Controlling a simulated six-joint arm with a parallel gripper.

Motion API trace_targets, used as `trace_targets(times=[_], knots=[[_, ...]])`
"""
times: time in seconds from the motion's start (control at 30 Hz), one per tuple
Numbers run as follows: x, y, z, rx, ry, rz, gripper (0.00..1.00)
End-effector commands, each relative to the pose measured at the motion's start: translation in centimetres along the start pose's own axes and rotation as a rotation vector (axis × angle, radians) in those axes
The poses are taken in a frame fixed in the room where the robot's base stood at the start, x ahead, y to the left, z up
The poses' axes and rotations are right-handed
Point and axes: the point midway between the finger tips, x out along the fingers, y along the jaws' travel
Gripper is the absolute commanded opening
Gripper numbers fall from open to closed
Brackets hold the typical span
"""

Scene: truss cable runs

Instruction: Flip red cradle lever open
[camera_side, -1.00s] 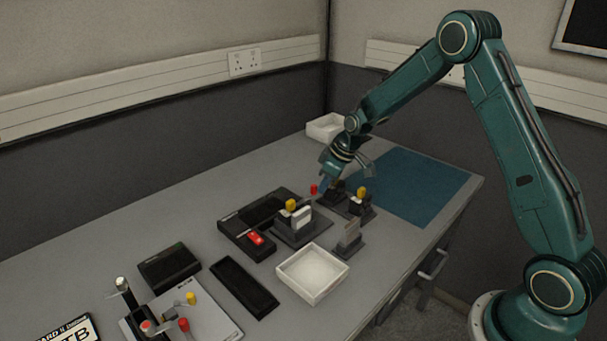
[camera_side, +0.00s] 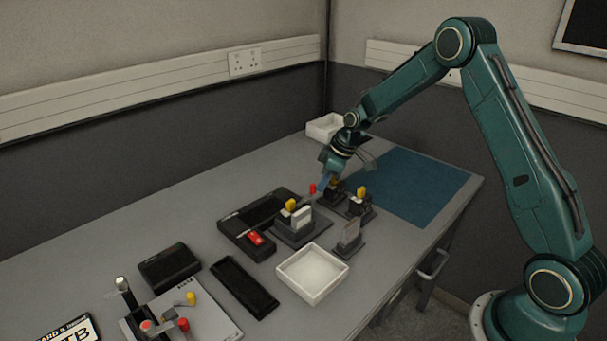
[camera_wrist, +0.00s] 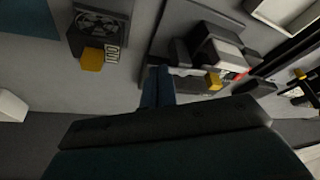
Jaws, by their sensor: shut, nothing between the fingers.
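The red lever knob (camera_side: 312,188) stands up at the left side of a dark cradle (camera_side: 333,196) in the middle of the bench, in the side view. My gripper (camera_side: 323,184) is shut and empty, its blue fingertips close to the right of the red knob. I cannot tell whether they touch it. My wrist partly hides that cradle. In the wrist view the shut fingers (camera_wrist: 157,87) point at a grey base, and a small red patch (camera_wrist: 241,75) shows to their right beside a yellow knob (camera_wrist: 214,82).
Two cradles with yellow knobs stand near: one at the front left (camera_side: 291,205), one at the right (camera_side: 361,192). A grey upright piece (camera_side: 350,234) and a white tray (camera_side: 288,272) are in front. A blue mat (camera_side: 418,189) lies clear at the right.

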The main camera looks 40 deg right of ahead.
Motion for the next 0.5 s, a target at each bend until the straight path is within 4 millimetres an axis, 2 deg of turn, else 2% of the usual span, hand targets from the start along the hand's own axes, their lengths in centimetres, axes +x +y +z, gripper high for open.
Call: trace_targets(times=[0.5], knots=[[0.7,1.6,-1.6,-0.405,0.001,-0.160,0.00]])
